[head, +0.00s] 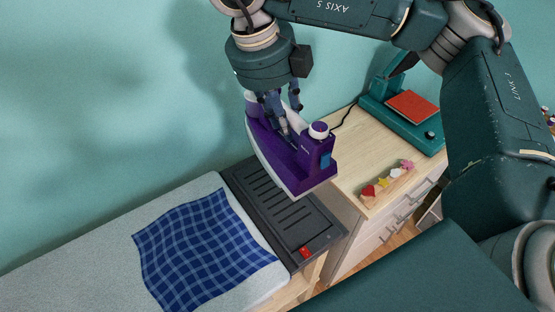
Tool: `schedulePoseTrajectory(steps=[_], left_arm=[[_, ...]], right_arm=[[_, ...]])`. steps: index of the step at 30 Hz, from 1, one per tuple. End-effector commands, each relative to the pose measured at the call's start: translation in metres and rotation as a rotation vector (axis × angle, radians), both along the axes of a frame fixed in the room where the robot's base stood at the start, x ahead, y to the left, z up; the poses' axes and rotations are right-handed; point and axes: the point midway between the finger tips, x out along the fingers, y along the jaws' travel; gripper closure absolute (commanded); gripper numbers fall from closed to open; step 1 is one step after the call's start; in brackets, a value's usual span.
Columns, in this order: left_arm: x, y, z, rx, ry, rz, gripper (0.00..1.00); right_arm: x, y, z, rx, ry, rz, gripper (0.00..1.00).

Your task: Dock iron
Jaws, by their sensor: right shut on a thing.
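A purple and white iron (316,163) with a white knob is held in the air in the head view. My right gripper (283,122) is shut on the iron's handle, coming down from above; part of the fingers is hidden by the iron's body. The dark grey slotted dock (318,232) with a red switch lies at the end of the ironing board, below the iron. The iron seems to be above the dock and apart from it, its sole tilted. My left gripper is not in view.
A blue checked cloth (196,250) lies on the grey ironing board (60,265). To the right, a wooden-topped cabinet (350,150) holds a teal heat press (408,122) and a small wooden tray (370,198) with coloured shapes. The wall runs close behind the board.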

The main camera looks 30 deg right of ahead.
Motion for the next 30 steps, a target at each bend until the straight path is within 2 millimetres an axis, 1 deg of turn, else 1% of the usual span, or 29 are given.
schedulePoseTrajectory(steps=[19,24,30], left_arm=[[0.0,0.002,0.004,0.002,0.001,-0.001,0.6],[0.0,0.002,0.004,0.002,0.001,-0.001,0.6],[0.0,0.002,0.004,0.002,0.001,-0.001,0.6]], right_arm=[[-0.001,0.001,-0.121,0.002,0.001,0.002,1.0],[0.0,0.001,-0.143,0.002,-0.001,0.001,1.0],[0.001,0.0,-0.152,0.002,-0.005,0.001,1.0]])
